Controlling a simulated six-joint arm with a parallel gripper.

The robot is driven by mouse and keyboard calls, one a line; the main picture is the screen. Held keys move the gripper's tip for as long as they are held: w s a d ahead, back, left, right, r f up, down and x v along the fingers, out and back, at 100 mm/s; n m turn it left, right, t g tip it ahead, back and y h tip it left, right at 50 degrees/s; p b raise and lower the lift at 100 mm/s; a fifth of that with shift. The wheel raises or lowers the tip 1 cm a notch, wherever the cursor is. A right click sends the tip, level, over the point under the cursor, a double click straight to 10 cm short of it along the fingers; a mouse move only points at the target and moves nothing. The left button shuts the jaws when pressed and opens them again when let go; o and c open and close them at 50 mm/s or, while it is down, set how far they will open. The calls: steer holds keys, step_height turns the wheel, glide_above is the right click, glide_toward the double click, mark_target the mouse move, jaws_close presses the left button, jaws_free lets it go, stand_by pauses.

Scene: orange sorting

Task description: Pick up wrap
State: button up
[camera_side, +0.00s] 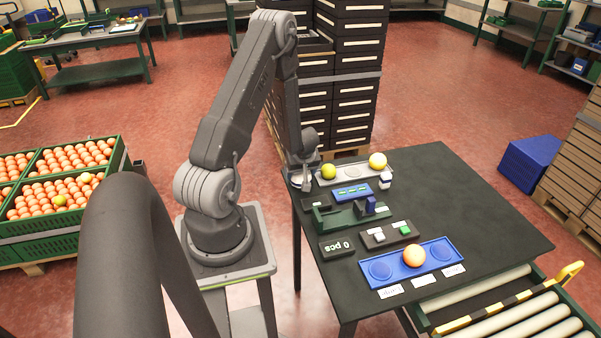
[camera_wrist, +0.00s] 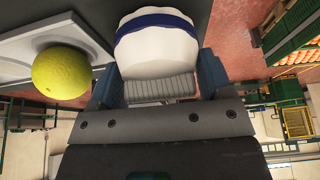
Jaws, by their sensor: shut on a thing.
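The wrap, a white rounded piece with a dark blue band (camera_wrist: 155,48), sits between the fingers of my gripper (camera_wrist: 157,85) in the wrist view. My gripper is shut on it, and the ribbed pad shows against its lower side. In the side view my gripper (camera_side: 301,172) is at the far left corner of the black table, just left of a pale tray (camera_side: 351,175). The wrap is small and partly hidden there. I cannot tell whether it touches the table.
A yellow-green fruit (camera_side: 328,171) lies close beside my gripper on the tray; it also shows in the wrist view (camera_wrist: 62,72). A blue tray (camera_side: 440,257) holds an orange (camera_side: 414,256). Dark drawers (camera_side: 355,80) stand behind.

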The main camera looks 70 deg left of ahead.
step_height(320, 180, up, 9)
steer(key=shift+f, duration=0.1)
steer(key=shift+w+r, duration=0.1)
steer(key=shift+r, duration=0.3)
steer(key=w+d+m+t, duration=0.1)
steer(key=w+d+m, duration=0.2)
steer(key=w+d, duration=0.45)
steer(key=r+m+t+h, duration=0.2)
steer(key=m+t, duration=0.1)
steer(key=m, duration=0.6)
glide_above(418, 247)
steer(key=shift+f, duration=4.5)
steer(key=shift+f, duration=0.5)
